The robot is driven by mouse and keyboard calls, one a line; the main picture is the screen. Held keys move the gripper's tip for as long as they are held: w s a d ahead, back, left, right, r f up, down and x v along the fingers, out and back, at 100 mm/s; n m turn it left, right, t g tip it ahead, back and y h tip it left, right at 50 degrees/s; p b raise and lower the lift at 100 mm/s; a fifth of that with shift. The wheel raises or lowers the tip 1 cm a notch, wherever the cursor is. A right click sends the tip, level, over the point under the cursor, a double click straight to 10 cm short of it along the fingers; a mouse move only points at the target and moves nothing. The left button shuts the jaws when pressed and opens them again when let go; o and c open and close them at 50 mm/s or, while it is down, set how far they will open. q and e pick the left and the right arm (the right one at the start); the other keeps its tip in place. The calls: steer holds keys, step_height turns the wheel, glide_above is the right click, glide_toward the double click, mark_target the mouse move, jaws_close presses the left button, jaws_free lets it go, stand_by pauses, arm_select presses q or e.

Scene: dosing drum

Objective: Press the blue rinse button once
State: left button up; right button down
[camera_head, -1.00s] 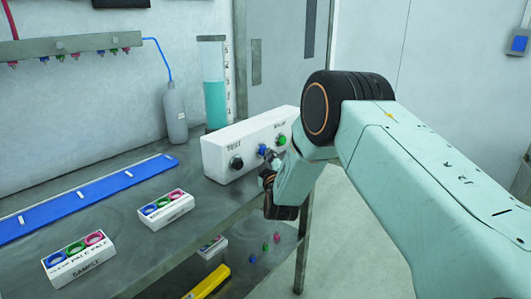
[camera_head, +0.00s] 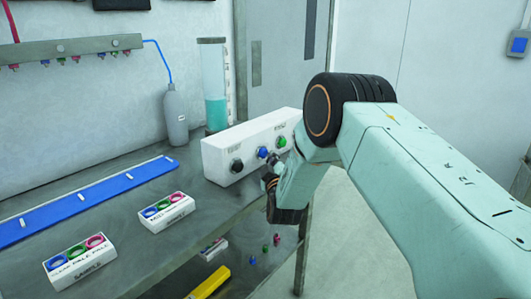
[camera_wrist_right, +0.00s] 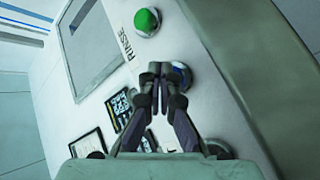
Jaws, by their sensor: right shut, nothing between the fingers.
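The blue button (camera_head: 262,152) sits in the middle of the white control box's front face, between a black button (camera_head: 236,165) and a green button (camera_head: 281,141). My right gripper (camera_head: 274,160) is in front of the box, just right of and below the blue button. In the wrist view, the right gripper's fingertips (camera_wrist_right: 156,70) are together with nothing between them. They overlap the left edge of the blue button (camera_wrist_right: 181,75); contact cannot be told. The green button (camera_wrist_right: 147,22) and a RINSE label show above them. My left gripper is out of view.
The white box (camera_head: 222,150) stands at the table's right end. A cylinder with teal liquid (camera_head: 216,113) and a grey bottle (camera_head: 175,115) stand behind. Two white ring holders (camera_head: 167,222) and a blue strip (camera_head: 80,205) lie left. A lower shelf holds small items.

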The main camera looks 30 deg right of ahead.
steer(key=shift+s+d, duration=0.15)
steer(key=shift+s, duration=0.2)
steer(key=s+p, duration=0.1)
steer(key=s+d+p, duration=0.1)
steer(key=s, duration=0.1)
steer(key=s+d+p, duration=0.1)
steer(key=shift+s, duration=0.3)
steer(key=shift+a, duration=0.1)
stand_by(0.9)
